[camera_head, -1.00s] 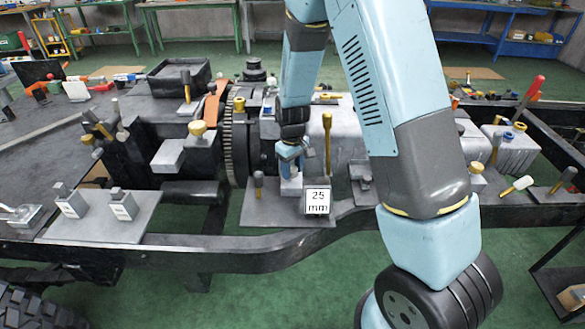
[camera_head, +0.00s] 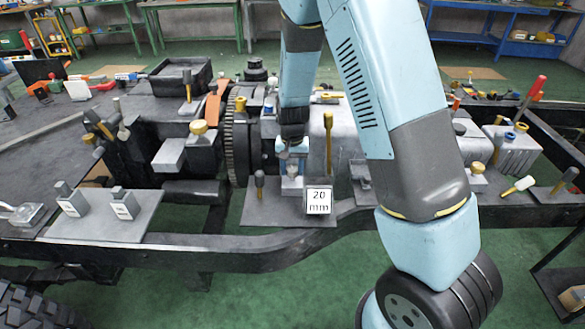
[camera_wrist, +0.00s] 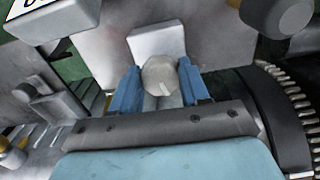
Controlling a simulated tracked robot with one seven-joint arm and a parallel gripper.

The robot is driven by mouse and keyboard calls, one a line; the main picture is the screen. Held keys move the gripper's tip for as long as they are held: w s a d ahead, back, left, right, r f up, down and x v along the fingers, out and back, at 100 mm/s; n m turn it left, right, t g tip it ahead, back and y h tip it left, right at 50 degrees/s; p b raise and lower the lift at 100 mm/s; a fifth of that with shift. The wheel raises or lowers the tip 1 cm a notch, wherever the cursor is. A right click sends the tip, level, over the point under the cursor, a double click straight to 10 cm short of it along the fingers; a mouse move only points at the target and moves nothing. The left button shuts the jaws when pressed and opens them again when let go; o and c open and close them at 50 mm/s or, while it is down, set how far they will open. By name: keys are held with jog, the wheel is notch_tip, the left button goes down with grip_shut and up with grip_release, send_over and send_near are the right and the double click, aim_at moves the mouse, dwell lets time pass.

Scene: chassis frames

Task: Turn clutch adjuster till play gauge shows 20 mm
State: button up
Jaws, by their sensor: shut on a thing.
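The play gauge (camera_head: 318,201) is a small white display on the grey plate of the chassis frame and reads "20 mm". The clutch adjuster (camera_wrist: 161,76) is a pale grey faceted knob with a light mark on its top, in front of a light block. My gripper (camera_head: 291,160) reaches down to it, just left of and above the gauge. In the wrist view the two blue fingers of my gripper (camera_wrist: 160,84) stand on either side of the knob, shut on it. The gauge's corner (camera_wrist: 31,5) shows at the wrist view's upper left, mostly cut off.
A yellow-topped lever (camera_head: 328,140) stands just behind the gauge. A short dark-topped lever (camera_head: 259,184) stands left of my gripper. The toothed flywheel ring (camera_head: 236,145) is further left. The black frame rail (camera_head: 225,262) runs along the front.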

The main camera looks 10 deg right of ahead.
aim_at(292, 169)
jog(key=shift+w+r+m, duration=0.1)
jog(key=shift+m, duration=0.2)
dwell(0.4)
jog(key=o, duration=1.1)
jog(key=shift+c, duration=0.2)
notch_tip(292, 169, up, 14)
jog(key=shift+f, duration=0.2)
